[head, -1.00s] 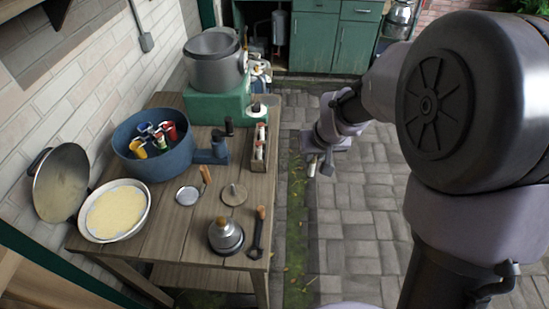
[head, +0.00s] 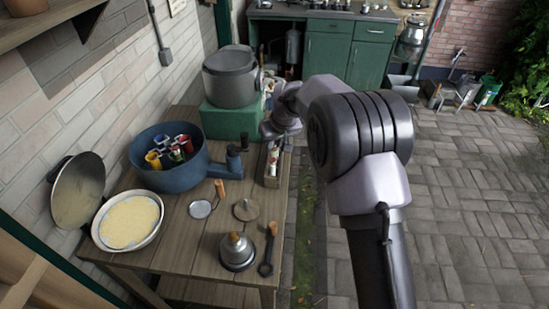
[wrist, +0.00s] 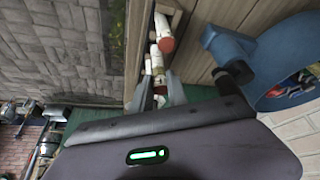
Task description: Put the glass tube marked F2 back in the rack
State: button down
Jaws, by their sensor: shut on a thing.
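My gripper (wrist: 160,82) is shut on a pale glass tube (wrist: 158,64), which shows between the fingers in the wrist view. Its marking is too small to read. The rack, a narrow wooden tray (head: 271,182), lies along the right edge of the table and holds pale tubes with red parts. In the wrist view, the rack's wall (wrist: 136,45) runs beside the fingers, and a red-ended tube (wrist: 166,42) lies beyond the held one. In the head view my wrist is at the rack's far end, and the fingers are hidden. I cannot tell whether the held tube touches the rack.
A grey pot (head: 229,80) on a green base (head: 228,120) stands behind. A metal burner (head: 237,252) and a wooden-handled tool (head: 268,250) are nearer. Paving lies right.

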aim_at(275, 149)
notch_tip(275, 149, down, 3)
jog(key=shift+f+b, duration=0.2)
jog(key=shift+b, duration=0.2)
jog(key=shift+f, duration=0.25)
jog(key=c, duration=1.3)
grip_release()
jog(key=shift+r, duration=0.1)
